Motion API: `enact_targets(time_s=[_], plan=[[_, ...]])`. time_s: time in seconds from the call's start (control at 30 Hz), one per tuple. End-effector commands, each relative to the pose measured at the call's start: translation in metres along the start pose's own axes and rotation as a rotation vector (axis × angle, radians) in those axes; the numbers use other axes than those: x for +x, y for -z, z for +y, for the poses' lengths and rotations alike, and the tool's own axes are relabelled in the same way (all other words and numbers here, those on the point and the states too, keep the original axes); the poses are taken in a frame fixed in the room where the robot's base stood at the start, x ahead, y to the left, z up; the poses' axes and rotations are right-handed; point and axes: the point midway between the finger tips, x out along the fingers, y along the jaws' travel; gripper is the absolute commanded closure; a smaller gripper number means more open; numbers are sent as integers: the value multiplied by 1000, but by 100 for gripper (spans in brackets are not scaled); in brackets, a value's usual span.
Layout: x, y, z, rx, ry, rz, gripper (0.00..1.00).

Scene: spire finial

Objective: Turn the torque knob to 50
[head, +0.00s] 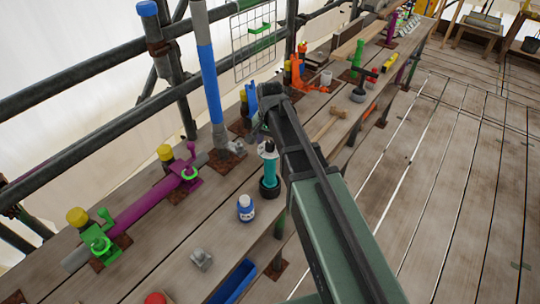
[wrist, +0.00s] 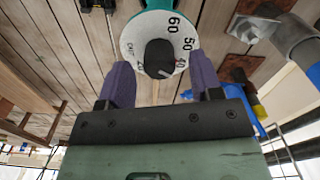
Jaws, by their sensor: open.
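The torque knob (wrist: 159,58) is a dark round knob at the centre of a white dial (wrist: 131,40) in the wrist view. The dial reads 60 and 50 down its right side; lower numbers are small or partly hidden. I cannot tell which number the knob is set to. The dial tops a teal tool (head: 269,174), which stands upright in a dark base on the planks in the head view. My gripper (wrist: 161,68) is open, with one purple finger on each side of the knob. I cannot tell whether they touch it. In the head view my arm hides most of the gripper.
A blue and white bottle (head: 245,208) stands in front of the teal tool. A wooden mallet (head: 328,124) lies to its right. A blue upright pole (head: 206,80) and a purple tube (head: 148,205) are to its left. The floor at right is clear.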

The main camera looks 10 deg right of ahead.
Motion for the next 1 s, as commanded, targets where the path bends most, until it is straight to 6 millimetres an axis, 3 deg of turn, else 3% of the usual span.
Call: enact_targets(time_s=[0.03,0.07,0.33,0.67,1.0], plan=[[15,0,0,0,0,0,41],[17,0,0,0,0,0,41],[15,0,0,0,0,0,41],[15,0,0,-1,0,0,90],[15,0,0,-43,0,0,90]])
